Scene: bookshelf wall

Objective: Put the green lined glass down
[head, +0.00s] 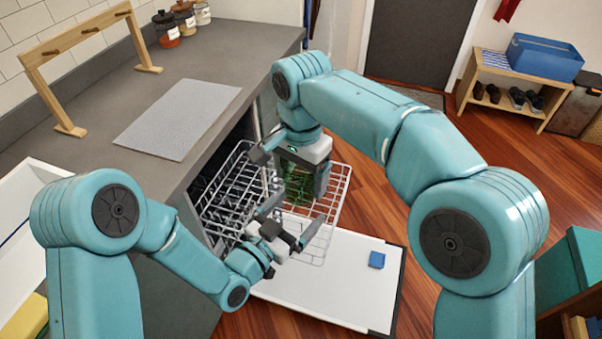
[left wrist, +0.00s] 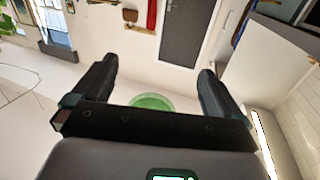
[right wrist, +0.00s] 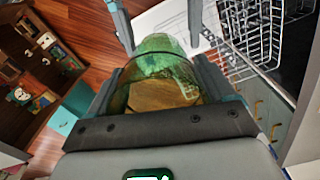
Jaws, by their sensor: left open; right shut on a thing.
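The green lined glass (head: 297,186) is in my right gripper (head: 302,178), above the pulled-out dishwasher rack. In the right wrist view the clear green glass (right wrist: 158,65) sits between the two fingers (right wrist: 160,82), which are shut on it. Its lower end is hard to make out against the rack wires in the head view. My left gripper (head: 294,213) is open and empty, just below and in front of the glass. The left wrist view shows its spread fingers (left wrist: 144,82), with a green round shape (left wrist: 152,102) behind them that I cannot identify.
The dishwasher's wire racks (head: 232,205) are pulled out beside the counter. A grey mat (head: 180,118) lies bare on the counter, near a wooden peg stand (head: 85,40) and several jars (head: 166,30).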

